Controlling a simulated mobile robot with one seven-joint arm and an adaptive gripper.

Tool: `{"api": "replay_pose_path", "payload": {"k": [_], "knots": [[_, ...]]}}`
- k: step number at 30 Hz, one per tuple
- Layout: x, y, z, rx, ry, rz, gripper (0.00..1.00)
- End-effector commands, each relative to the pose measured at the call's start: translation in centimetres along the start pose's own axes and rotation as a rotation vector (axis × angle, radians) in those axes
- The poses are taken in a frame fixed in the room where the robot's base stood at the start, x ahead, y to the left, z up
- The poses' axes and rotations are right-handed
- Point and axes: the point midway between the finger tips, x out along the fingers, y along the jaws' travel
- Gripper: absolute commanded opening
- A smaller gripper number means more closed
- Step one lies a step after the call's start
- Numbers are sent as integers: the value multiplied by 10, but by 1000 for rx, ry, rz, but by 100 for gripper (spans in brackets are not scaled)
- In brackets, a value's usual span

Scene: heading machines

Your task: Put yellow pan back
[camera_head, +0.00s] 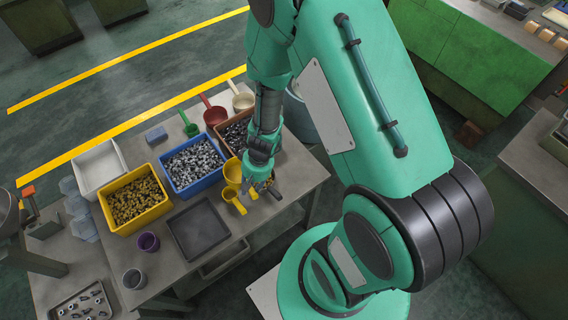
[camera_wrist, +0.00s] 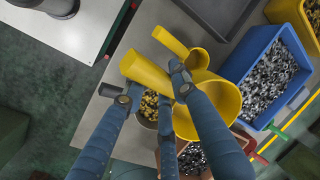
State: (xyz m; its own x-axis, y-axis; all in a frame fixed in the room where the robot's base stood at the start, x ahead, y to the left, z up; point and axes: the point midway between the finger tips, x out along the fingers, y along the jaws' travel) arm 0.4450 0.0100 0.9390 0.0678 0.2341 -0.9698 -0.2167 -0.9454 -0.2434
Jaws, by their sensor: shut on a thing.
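Two yellow pans stand close together at the table's right side. The larger yellow pan (camera_wrist: 212,108) shows its bowl in the wrist view, with its thick handle (camera_wrist: 143,70) between my fingertips. A smaller yellow pan (camera_wrist: 197,59) sits just behind it, its handle (camera_wrist: 168,38) pointing up-left. In the head view the yellow pans (camera_head: 233,170) lie partly hidden by my wrist. My gripper (camera_wrist: 152,84) is shut on the larger pan's handle; it also shows in the head view (camera_head: 258,188). A grey bowl with brass parts (camera_wrist: 150,104) shows between the fingers.
A brown bin (camera_head: 222,128), blue bin (camera_head: 191,165), yellow bin (camera_head: 135,200) and white bin (camera_head: 99,166) line the table. Green (camera_head: 190,129), red (camera_head: 213,114) and cream (camera_head: 242,101) scoops stand behind. A dark tray (camera_head: 199,231) and purple cup (camera_head: 148,241) are in front.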

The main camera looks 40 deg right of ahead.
Motion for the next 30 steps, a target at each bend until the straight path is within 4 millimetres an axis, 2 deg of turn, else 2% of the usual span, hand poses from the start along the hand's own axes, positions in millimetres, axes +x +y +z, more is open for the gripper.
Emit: {"api": "replay_pose_path", "payload": {"k": [5,14,21,30], "knots": [[2,23,0,-13,5,4,0],[2,83,8,-59,9,24,0],[1,132,24,-97,6,48,0],[1,178,47,-126,-4,72,0]]}}
